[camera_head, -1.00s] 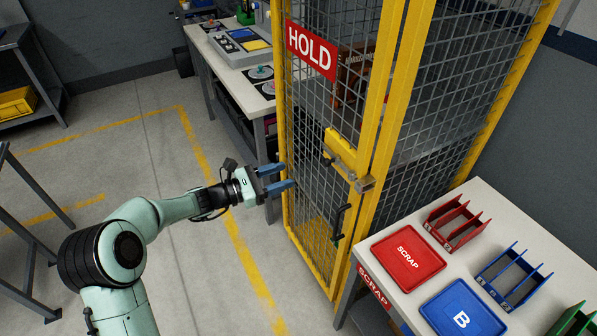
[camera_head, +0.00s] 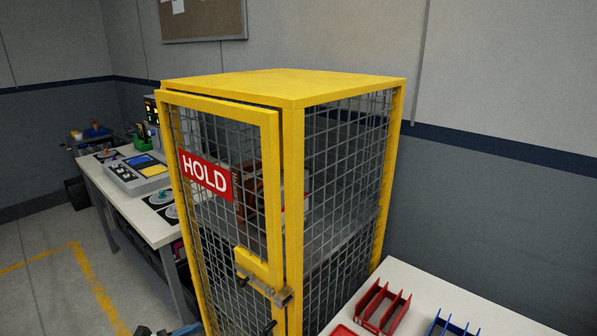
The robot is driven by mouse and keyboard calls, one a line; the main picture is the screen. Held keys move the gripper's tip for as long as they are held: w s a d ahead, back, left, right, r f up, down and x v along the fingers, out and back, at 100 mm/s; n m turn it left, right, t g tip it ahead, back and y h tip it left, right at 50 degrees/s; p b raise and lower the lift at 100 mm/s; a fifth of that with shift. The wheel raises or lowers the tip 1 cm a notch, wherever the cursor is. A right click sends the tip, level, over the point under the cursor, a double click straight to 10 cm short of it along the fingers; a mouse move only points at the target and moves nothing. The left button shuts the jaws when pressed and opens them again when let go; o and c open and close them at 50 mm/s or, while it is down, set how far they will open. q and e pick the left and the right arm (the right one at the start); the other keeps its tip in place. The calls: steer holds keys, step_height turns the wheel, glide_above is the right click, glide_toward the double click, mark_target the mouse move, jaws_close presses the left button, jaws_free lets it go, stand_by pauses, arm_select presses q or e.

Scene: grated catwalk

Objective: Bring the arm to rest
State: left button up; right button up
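The rest of my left arm is below the picture. My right gripper is not in view. The yellow mesh cage (camera_head: 345,92) stands in the middle, its door (camera_head: 221,103) bearing a red HOLD sign (camera_head: 206,176). A latch (camera_head: 281,296) sits at the door's right edge. I cannot tell whether the door is fully closed.
A white bench (camera_head: 160,232) with a control panel (camera_head: 138,174) stands left of the cage. A white table (camera_head: 420,284) at the lower right holds a red rack (camera_head: 383,308) and a blue rack (camera_head: 452,327). Floor with yellow lines (camera_head: 98,290) is open at the lower left.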

arm_select(q)
steer(key=s+d+f+m+g+y, duration=0.1)
steer(key=s+d+f+m+g, duration=0.2)
steer(key=f, duration=0.4)
steer(key=s+d+f+m+g+y+p, duration=0.1)
steer(key=s+d+f+g, duration=0.15)
steer(key=s+f, duration=0.4)
steer(key=s+d+f+m+g+y, duration=0.1)
steer(key=s+d+f+g, duration=0.2)
steer(key=f, duration=0.5)
steer(key=s+d+f+m+g+y, duration=0.1)
steer(key=s+d+f+m, duration=0.1)
steer(key=s+m, duration=0.3)
steer(key=s+d+f+m+g+y+p, duration=0.1)
steer(key=s+d+f+m+y, duration=0.1)
steer(key=s+f+m, duration=0.3)
steer(key=s+d+f+m+g+y+p, duration=0.1)
steer(key=s+f+m, duration=0.3)
steer(key=s, duration=0.7)
steer(key=shift+d+m+g+y, duration=0.45)
steer(key=shift+d+m, duration=0.15)
steer(key=shift+m, duration=0.5)
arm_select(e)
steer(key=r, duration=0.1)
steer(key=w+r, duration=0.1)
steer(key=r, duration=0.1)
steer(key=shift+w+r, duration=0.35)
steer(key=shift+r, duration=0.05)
